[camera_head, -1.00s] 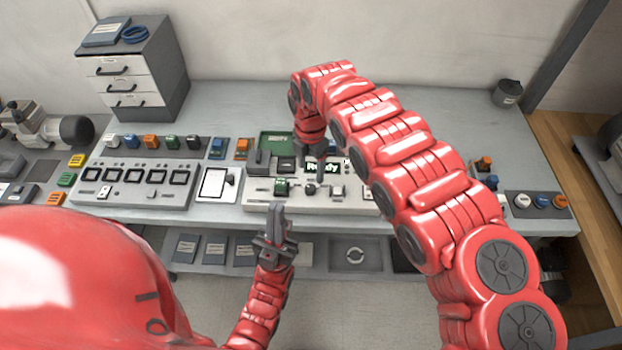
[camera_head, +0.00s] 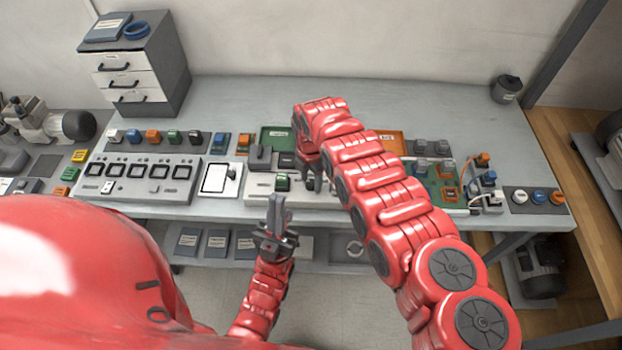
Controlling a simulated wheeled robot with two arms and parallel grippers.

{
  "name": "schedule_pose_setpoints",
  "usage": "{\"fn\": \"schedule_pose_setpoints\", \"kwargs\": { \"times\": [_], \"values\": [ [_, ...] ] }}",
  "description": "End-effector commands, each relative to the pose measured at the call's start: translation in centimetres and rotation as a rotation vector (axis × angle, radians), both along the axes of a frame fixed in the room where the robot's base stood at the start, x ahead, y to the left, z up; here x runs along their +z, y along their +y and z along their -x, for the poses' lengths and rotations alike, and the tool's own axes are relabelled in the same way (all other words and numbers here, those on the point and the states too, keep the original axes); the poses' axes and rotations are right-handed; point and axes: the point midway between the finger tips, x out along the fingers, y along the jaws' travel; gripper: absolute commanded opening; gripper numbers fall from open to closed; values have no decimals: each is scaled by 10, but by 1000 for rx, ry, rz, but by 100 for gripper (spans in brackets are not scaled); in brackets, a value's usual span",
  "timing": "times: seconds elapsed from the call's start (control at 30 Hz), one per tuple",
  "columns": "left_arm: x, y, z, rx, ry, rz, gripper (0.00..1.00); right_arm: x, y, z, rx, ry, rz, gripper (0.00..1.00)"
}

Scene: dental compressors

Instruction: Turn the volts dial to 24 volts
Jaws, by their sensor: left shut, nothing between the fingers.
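A light control panel (camera_head: 258,196) lies at the front edge of the bench, with a green-based dark knob (camera_head: 282,182) on it. I cannot tell which control is the volts dial; no dial marks are readable. My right gripper (camera_head: 314,182) points down over the panel, right of the green-based knob. Its fingers are small and partly covered by my arm, and contact is unclear. That arm also hides the panel's right part and display. My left gripper (camera_head: 278,208) is shut and empty, pointing up just in front of the panel's edge.
A meter panel (camera_head: 140,180) and a white-screened device (camera_head: 217,180) stand left of the control panel. A green board (camera_head: 448,180) and small connectors (camera_head: 488,190) lie to the right. A drawer cabinet (camera_head: 135,70) stands at the back left.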

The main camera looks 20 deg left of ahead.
Motion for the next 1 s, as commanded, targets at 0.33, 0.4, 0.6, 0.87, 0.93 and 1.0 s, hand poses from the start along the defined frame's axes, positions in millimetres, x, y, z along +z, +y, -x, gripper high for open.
{"fn": "schedule_pose_setpoints", "kwargs": {
  "times": [0.33, 0.4, 0.6, 0.87, 0.93, 1.0],
  "values": [
    [0, 0, 0, 0, 0, 0, 0, 0, 0, 0, 0, 0, 0, 0],
    [0, 0, 0, 0, 0, 0, 0, 0, 0, 0, 0, 0, 0, 0],
    [-2, 0, 0, 0, 0, 0, 0, 0, 0, 0, -18, 0, 0, 0],
    [-13, 0, 0, 0, 0, 0, 0, -1, 0, -1, -138, -1, 0, 0],
    [-17, 0, 0, 0, 0, 0, 0, -2, 0, -1, -192, -1, 0, 0],
    [-22, 0, 0, 0, 0, 0, 0, -2, -1, -1, -252, -1, 0, 0]
  ]
}}
